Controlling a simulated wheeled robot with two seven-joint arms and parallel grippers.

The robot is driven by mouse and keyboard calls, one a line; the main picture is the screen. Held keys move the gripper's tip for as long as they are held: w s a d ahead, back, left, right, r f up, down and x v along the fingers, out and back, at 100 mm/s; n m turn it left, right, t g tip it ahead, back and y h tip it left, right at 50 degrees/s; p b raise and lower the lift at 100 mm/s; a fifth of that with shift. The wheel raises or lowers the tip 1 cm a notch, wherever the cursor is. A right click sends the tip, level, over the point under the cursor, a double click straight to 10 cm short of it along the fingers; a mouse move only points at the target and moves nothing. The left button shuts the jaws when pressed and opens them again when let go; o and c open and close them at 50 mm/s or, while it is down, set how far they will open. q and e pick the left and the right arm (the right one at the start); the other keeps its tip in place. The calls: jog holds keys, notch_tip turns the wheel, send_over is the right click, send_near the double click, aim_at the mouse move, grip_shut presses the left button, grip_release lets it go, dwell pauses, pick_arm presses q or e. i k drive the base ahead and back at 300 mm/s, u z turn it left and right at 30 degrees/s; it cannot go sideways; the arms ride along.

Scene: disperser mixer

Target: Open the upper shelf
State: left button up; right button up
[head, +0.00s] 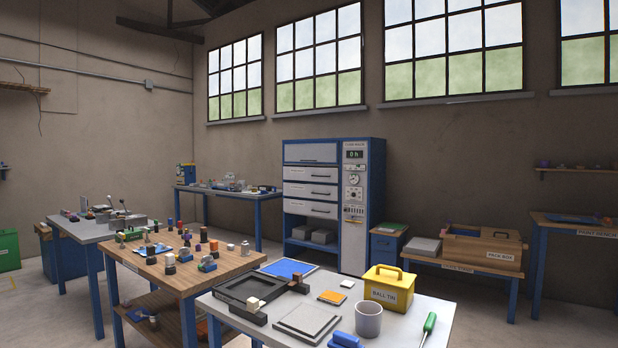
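A tall blue cabinet (377,190) stands against the back wall, far from the camera. Its upper shelf is covered by a pale flat front (311,152), which looks shut. Below it are three pale drawer fronts (310,190) with dark handles, and they look closed. An open lower bay (322,236) holds grey blocks. A light control panel (354,190) with a display and dials runs down the cabinet's right side. Neither of my grippers shows in the head view.
A pale table (410,330) with a yellow ball tin (388,288), mug (369,319) and dark tray (262,291) stands in front. A cluttered wooden table (225,267) is left of it. A low bench (450,263) with a box (484,248) stands right of the cabinet.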

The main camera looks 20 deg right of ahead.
aim_at(317, 173)
jog(key=z, duration=2.35)
jog(key=i, duration=4.8)
jog(key=u, duration=2.45)
jog(key=i, duration=5.1)
